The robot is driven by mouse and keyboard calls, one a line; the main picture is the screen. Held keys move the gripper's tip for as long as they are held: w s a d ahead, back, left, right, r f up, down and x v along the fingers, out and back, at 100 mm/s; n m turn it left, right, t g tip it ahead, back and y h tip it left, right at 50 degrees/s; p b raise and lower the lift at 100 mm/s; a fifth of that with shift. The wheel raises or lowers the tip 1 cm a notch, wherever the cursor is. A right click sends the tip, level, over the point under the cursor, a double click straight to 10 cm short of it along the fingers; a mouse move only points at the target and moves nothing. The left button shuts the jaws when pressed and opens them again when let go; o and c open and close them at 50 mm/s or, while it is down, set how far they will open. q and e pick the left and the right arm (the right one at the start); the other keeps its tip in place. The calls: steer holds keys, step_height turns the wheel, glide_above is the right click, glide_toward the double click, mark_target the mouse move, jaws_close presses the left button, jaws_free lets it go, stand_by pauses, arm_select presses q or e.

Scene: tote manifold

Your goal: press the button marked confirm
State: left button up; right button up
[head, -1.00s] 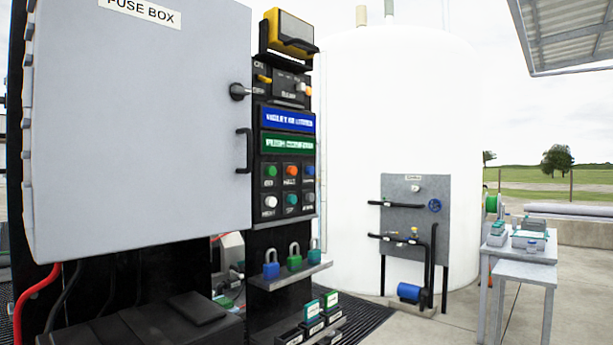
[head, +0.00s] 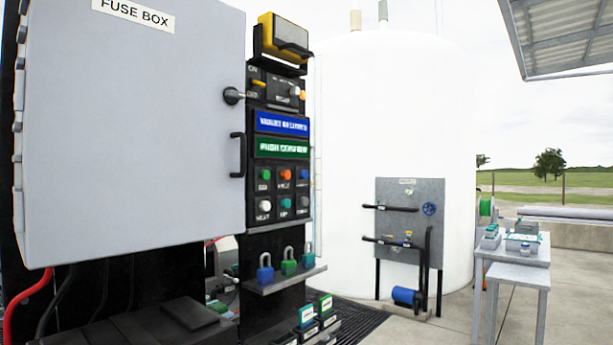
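A black button panel (head: 276,190) stands on the column to the right of the fuse box. Its upper row has a green button (head: 265,174), an orange button (head: 285,174) and a blue button (head: 304,174). Its lower row has a white button (head: 264,204), a teal button (head: 286,203) and a grey-blue button (head: 303,201). The small labels are too blurred for me to tell which one is marked confirm. A blue display (head: 283,123) and a green display (head: 282,148) with blurred text sit above the buttons. Neither of my grippers is in view.
The grey fuse box (head: 130,130), its door shut, fills the left. A shelf (head: 282,279) with several padlocks juts out below the buttons. A white tank (head: 345,120), a pipe panel (head: 407,198) and a grey table (head: 515,270) stand right, with open concrete floor between.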

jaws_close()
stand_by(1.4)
